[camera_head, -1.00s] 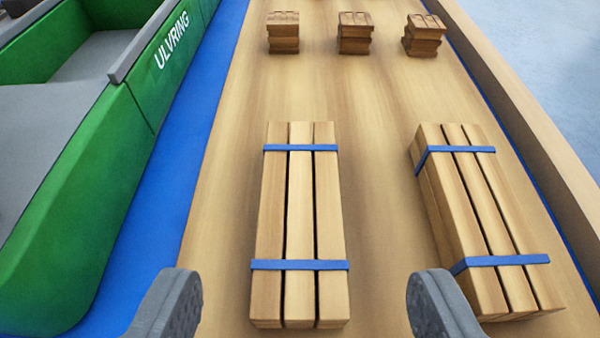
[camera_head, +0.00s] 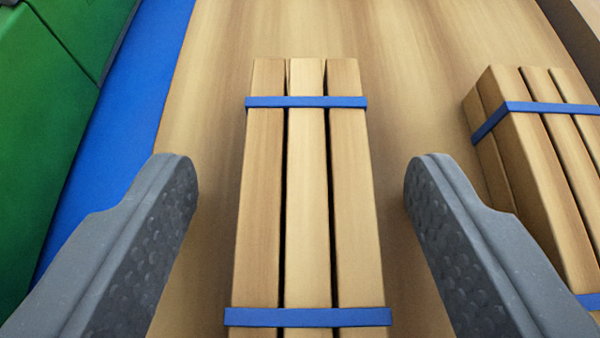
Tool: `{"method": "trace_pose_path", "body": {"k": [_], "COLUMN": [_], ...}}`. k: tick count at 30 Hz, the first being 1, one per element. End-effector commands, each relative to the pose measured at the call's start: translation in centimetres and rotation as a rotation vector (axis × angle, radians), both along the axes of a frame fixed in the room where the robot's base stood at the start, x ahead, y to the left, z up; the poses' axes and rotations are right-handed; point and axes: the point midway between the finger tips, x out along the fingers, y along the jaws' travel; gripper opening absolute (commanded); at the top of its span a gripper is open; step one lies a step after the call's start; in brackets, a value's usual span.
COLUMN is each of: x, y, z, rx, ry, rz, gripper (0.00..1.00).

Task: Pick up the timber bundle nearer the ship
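The timber bundle nearer the ship (camera_head: 308,210) lies lengthwise in the middle of the view, pale planks bound by two blue straps. The green ship (camera_head: 45,110) is at the far left. My gripper (camera_head: 302,180) is open, with one grey finger on each side of this bundle. Clear gaps show between both fingers and the planks, and nothing is held. The bundle's near end is cut off by the bottom edge.
A second strapped timber bundle (camera_head: 545,150) lies to the right, close beyond my right finger. A blue strip (camera_head: 120,110) runs between the ship and the wooden deck (camera_head: 400,40). The deck beyond the bundles is clear in view. A dark edge shows at the top right.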

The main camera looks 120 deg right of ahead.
Motion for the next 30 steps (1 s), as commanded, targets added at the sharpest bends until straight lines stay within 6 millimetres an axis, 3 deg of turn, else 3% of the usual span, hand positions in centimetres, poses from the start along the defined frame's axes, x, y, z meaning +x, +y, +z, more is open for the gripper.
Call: {"method": "trace_pose_path", "body": {"k": [1, 5, 17, 30], "x": [0.0, 0.0, 0.0, -0.4], "y": [0.0, 0.0, 0.0, -0.1], "z": [0.0, 0.0, 0.3, 3.8], "rx": [0.0, 0.0, 0.0, 0.002], "ry": [0.0, 0.0, -0.001, -0.001], "rz": [0.0, 0.0, 0.0, -0.001], "gripper": [0.46, 0.11, 0.11, 0.11]}}
